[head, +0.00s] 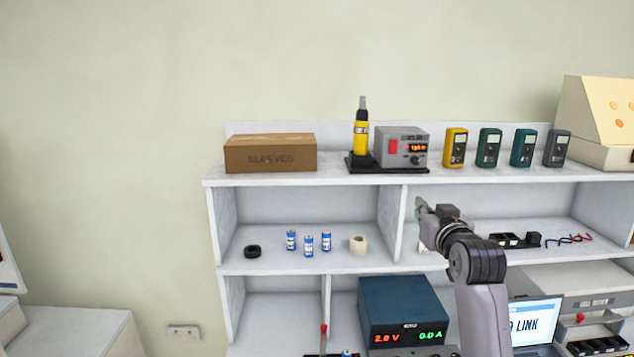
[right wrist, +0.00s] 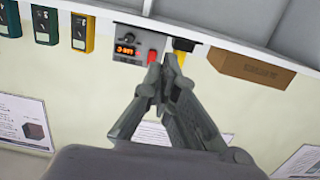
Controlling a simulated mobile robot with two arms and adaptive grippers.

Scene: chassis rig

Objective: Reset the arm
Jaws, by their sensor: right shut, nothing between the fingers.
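My right arm rises from the lower right of the head view. Its right gripper (head: 421,209) is in front of the shelf unit, by the upright divider of the middle shelf. In the right wrist view the right gripper (right wrist: 163,74) has its fingertips together, with nothing between them. My left gripper is in neither view.
The white shelf unit (head: 391,225) carries a SLEEVES box (head: 270,155), a soldering station (head: 402,147) and several meters on top. Batteries (head: 308,245), black tape (head: 252,251) and a pale roll (head: 358,245) stand on the middle shelf. A power supply (head: 403,310) and laptop (head: 535,322) are below.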

